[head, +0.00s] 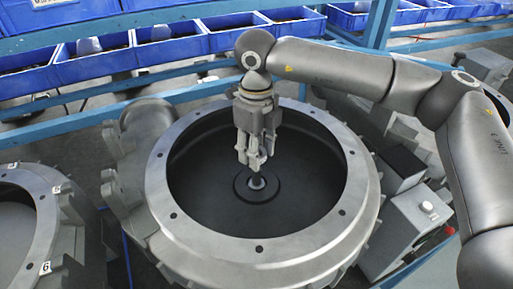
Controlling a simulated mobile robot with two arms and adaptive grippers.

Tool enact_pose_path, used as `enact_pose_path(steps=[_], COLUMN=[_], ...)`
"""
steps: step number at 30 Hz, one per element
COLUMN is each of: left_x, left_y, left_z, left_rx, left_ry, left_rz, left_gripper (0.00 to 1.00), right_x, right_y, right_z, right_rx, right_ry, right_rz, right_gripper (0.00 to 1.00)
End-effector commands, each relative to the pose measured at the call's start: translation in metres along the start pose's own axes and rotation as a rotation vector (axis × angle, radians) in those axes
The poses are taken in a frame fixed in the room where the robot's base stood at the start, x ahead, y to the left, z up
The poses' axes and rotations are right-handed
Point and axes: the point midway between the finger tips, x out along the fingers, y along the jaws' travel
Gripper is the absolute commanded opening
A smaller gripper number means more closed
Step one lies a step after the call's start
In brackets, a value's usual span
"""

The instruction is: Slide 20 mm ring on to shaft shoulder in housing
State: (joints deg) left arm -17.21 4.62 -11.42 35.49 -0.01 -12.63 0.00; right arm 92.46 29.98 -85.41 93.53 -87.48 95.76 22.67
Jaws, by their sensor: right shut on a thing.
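The grey round housing (165,210) stands open at the top in the middle of the head view, with bolt holes around its rim. The dark shaft end (257,183) stands at the centre of the housing floor, inside a dark raised ring-shaped hub (243,194). My right gripper (254,165) points down inside the opening, just above the shaft end in the picture. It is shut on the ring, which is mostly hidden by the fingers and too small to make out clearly. I cannot tell the gap between ring and shaft. My left gripper is not in view.
Blue bins (170,53) line a blue rack behind the housing. Another round housing (45,215) with numbered tags stands at the left edge. A grey box (412,215) with a red button is close on the right. The housing wall surrounds my gripper, with free room inside it.

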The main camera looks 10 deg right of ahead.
Motion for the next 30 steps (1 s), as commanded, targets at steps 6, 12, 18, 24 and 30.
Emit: enact_pose_path(steps=[6,12,18,24,30], left_x=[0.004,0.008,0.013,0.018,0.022], left_y=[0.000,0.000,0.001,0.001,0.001], left_z=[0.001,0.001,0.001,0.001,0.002], left_rx=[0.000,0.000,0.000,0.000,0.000], left_ry=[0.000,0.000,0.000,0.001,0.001], left_rz=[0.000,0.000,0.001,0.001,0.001], left_gripper=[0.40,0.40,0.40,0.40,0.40], right_x=[0.004,0.009,0.014,0.019,0.024], right_y=[0.000,0.000,0.000,0.000,0.000], right_z=[0.000,0.000,0.000,0.000,0.000], right_rx=[0.000,0.000,0.000,0.000,0.000], right_ry=[0.000,-0.001,-0.001,-0.001,-0.001], right_rz=[0.000,0.000,0.000,0.000,0.000], right_gripper=[0.13,0.13,0.13,0.13,0.13])
